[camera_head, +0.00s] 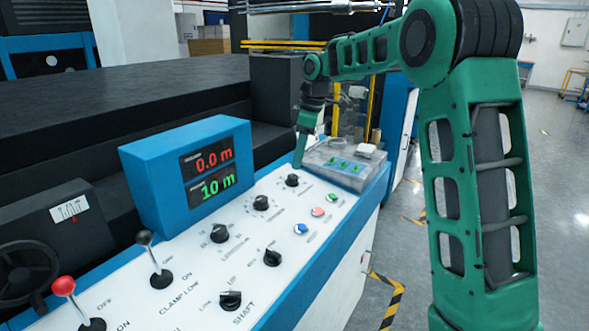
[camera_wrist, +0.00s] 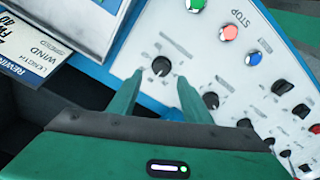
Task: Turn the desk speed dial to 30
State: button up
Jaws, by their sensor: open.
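The white desk panel (camera_head: 190,265) carries several black dials; their small labels are too blurred to tell which is speed. The far dial (camera_head: 292,180) is a round black knob with a light pointer mark. My gripper (camera_head: 299,163) points down just above this dial. In the wrist view the same dial (camera_wrist: 161,66) shows just ahead of and between the two green fingertips (camera_wrist: 159,80), which are apart and empty. I cannot see contact with the knob. Its scale numbers are unreadable.
Blue, red and green buttons (camera_head: 317,212) lie beside the dials. A blue display box (camera_head: 165,170) reads 0.0 m and 10 m and rises behind the panel. Levers with red (camera_head: 63,286) and black knobs stand nearer. A grey box (camera_head: 340,160) sits at the far end.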

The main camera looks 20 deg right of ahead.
jog(key=shift+v, duration=2.3)
jog(key=s+d+f+m, duration=0.1)
jog(key=s+d+m, duration=0.2)
jog(key=s, duration=0.3)
jog(key=s+d+f+m+h, duration=0.1)
jog(key=s+d+m, duration=0.25)
jog(key=s, duration=0.35)
jog(key=s+d+f+m, duration=0.1)
jog(key=s+d+m, duration=0.25)
jog(key=s, duration=0.25)
jog(key=s+d+f+m, duration=0.1)
jog(key=s+f+m, duration=0.2)
jog(key=s, duration=0.6)
jog(key=s+d+f+m+g, duration=0.1)
jog(key=s+f+m, duration=0.2)
jog(key=s, duration=0.6)
jog(key=s+d+f+m, duration=0.2)
jog(key=s+f+m, duration=0.1)
jog(key=s, duration=0.6)
jog(key=shift+f+m+g+h, duration=0.3)
jog(key=shift+f+g, duration=0.1)
jog(key=shift+f, duration=0.25)
jog(key=c, duration=0.4)
jog(key=shift+o, duration=0.2)
jog(key=shift+w+a, duration=0.1)
